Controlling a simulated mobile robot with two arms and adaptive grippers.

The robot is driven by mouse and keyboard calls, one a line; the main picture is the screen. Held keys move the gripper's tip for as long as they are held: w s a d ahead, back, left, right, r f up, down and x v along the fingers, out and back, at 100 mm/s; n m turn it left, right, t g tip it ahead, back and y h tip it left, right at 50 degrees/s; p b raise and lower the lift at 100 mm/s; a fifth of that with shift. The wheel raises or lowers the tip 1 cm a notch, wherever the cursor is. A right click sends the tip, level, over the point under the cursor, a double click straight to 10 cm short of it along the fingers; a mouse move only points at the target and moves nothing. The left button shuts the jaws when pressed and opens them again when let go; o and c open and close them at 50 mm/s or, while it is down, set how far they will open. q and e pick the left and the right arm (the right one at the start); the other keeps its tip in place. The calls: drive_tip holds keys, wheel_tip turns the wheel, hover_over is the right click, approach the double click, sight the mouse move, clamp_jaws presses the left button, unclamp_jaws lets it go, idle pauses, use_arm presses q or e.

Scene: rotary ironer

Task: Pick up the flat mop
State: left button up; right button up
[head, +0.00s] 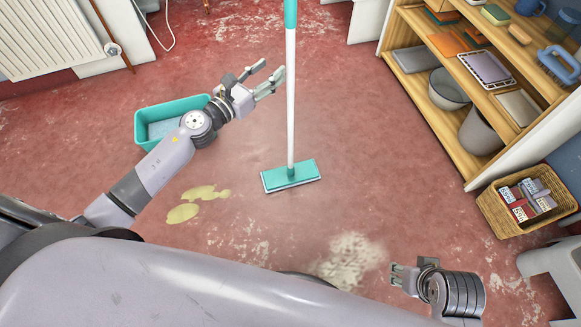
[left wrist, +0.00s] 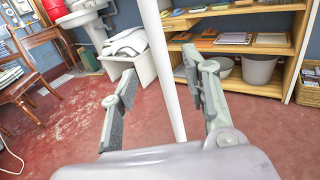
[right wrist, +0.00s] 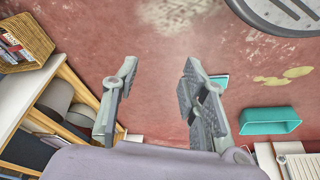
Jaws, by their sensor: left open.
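The flat mop has a white pole (head: 290,110) with a teal grip at its top and a flat teal head (head: 290,176) on the floor. It stands upright. My left gripper (head: 272,74) is open and empty, its fingertips just left of the upper pole. In the left wrist view the pole (left wrist: 166,80) runs up between the two open fingers; I see no contact. My right gripper (head: 396,277) is low at the right, away from the mop, and its fingers (right wrist: 160,68) are open and empty. Part of the mop head shows behind a finger in the right wrist view.
A teal bucket (head: 150,125) stands under my left arm, near a yellow puddle (head: 190,204). Wooden shelves (head: 460,82) and a wicker basket (head: 497,215) line the right. A radiator (head: 48,38) is at upper left.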

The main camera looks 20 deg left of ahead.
sight(287, 55)
use_arm(q)
drive_tip(key=x, duration=0.9)
drive_tip(key=shift+w, duration=0.2)
drive_tip(key=shift+r, duration=0.15)
clamp_jaws()
